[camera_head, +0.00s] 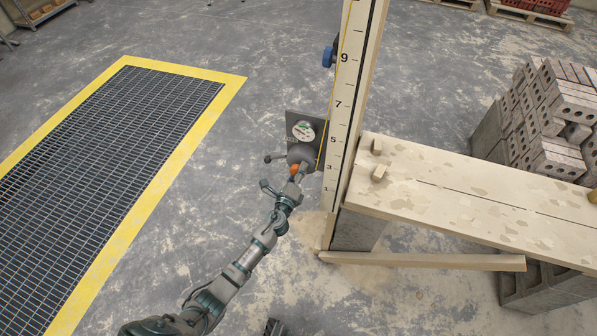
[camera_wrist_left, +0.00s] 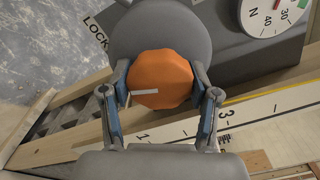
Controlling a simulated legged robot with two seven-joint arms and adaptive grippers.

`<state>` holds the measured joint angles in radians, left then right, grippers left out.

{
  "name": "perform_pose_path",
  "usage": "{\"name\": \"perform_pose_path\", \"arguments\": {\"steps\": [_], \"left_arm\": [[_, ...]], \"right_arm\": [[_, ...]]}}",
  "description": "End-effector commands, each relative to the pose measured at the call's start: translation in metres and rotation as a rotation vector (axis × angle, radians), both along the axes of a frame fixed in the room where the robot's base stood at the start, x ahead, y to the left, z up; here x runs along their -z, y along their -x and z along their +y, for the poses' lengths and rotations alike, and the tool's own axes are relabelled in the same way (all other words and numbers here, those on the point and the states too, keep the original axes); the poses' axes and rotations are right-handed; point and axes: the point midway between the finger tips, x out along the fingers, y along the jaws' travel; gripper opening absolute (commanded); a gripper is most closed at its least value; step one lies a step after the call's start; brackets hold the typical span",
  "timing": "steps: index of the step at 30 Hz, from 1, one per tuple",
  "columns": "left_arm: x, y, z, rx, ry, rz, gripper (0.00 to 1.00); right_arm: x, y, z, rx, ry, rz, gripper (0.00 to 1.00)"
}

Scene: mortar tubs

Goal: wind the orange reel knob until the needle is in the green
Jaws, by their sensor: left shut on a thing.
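The orange reel knob (camera_wrist_left: 163,78) is a faceted disc with a white mark, on a round grey reel housing (camera_wrist_left: 160,30). In the head view the knob (camera_head: 295,169) is a small orange patch, mostly covered by my gripper. My left gripper (camera_head: 298,175) is shut on the knob; in the left wrist view its two blue-padded fingers (camera_wrist_left: 163,92) press it from both sides. The gauge (camera_head: 303,131) is a small white dial with green on it, above the knob. In the left wrist view the gauge (camera_wrist_left: 275,12) is cut off by the frame edge; I cannot read its needle.
A tall numbered staff (camera_head: 347,100) with a yellow line stands beside the reel. A plank (camera_head: 450,190) on blocks lies to the right, with bricks (camera_head: 560,120) behind. A yellow-edged floor grating (camera_head: 110,140) is at left. Open concrete floor surrounds my arm.

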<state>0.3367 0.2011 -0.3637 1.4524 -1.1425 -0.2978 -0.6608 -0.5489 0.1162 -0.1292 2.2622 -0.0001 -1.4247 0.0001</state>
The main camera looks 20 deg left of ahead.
Motion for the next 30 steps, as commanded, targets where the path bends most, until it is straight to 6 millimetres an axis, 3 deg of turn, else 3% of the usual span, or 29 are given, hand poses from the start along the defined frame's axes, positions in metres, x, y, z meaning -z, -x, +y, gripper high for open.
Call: {"name": "perform_pose_path", "arguments": {"steps": [1,5,6,8,20,23,30], "left_arm": [[0.009,0.003,-0.001,0.001,-0.001,0.014,0.26],[0.009,0.003,-0.001,0.002,-0.001,0.015,0.26],[0.009,0.003,-0.001,0.001,-0.001,0.014,0.71],[0.008,0.002,-0.001,0.002,0.001,0.014,0.86],[0.002,0.006,0.0,0.001,0.001,0.003,0.87],[0.003,0.02,0.001,0.0,0.001,0.004,0.87],[0.005,0.074,0.002,0.003,0.002,0.007,0.87]], "right_arm": [[0.0,0.0,0.0,0.0,0.0,-0.001,0.0],[-0.001,-0.001,0.0,-0.001,0.0,-0.004,0.0],[-0.001,-0.001,0.0,-0.001,0.0,-0.004,0.0],[-0.001,-0.001,0.0,-0.001,-0.001,-0.005,0.0],[-0.004,-0.003,0.001,-0.001,-0.002,-0.013,0.0],[-0.004,-0.002,0.001,-0.001,-0.002,-0.011,0.0],[-0.003,-0.001,0.001,0.0,-0.002,-0.009,0.0]]}}
